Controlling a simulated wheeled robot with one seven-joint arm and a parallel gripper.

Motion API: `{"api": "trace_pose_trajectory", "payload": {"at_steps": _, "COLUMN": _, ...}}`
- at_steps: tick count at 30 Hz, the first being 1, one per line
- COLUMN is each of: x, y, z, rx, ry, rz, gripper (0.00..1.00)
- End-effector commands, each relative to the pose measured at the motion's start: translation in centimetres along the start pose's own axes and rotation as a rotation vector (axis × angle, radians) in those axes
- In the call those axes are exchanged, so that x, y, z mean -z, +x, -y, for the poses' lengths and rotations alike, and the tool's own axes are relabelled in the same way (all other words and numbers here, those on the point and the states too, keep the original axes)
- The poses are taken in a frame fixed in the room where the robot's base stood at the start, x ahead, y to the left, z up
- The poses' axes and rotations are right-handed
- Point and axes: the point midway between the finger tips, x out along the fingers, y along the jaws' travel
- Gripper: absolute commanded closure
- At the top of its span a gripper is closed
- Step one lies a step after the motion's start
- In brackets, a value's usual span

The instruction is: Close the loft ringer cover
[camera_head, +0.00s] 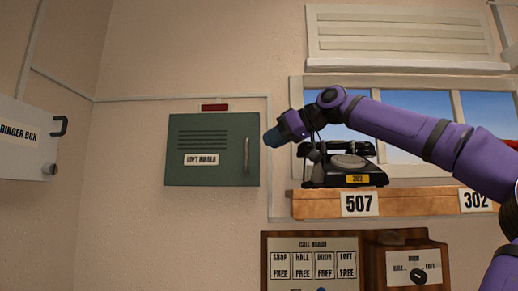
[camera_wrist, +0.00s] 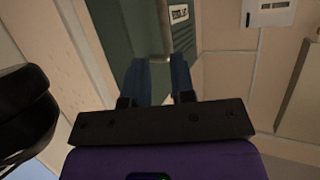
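The loft ringer cover (camera_head: 212,165) is a dark green panel with slots and a label reading roughly "LOFT RINGER", on the wall left of centre in the head view. Its upright metal handle (camera_head: 247,155) is near its right edge. Whether the cover is flush or slightly ajar I cannot tell. My gripper (camera_head: 270,138) is just right of the cover's right edge, near handle height. In the wrist view my gripper (camera_wrist: 160,65) has its two blue fingers apart, with green surface (camera_wrist: 148,30) beyond and between them. I see nothing clearly held.
A black telephone (camera_head: 345,165) stands on a wooden shelf (camera_head: 415,203) below my forearm at right. A white ringer box (camera_head: 25,145) with a dark handle is at far left. A red lamp (camera_head: 214,108) is above the cover. A call board (camera_head: 312,250) is below. Wall left of the cover is clear.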

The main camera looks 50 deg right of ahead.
Motion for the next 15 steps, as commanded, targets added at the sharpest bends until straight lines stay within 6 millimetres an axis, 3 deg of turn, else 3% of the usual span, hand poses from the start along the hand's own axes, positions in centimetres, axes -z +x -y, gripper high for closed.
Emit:
{"api": "trace_pose_trajectory", "payload": {"at_steps": 6, "x": 0.0, "y": -2.5, "z": 0.1, "rx": 0.001, "ry": 0.000, "rz": 0.001, "gripper": 0.77}}
{"api": "trace_pose_trajectory", "payload": {"at_steps": 15, "x": 0.0, "y": -3.1, "z": 0.2, "rx": 0.002, "ry": -0.001, "rz": 0.001, "gripper": 0.77}}
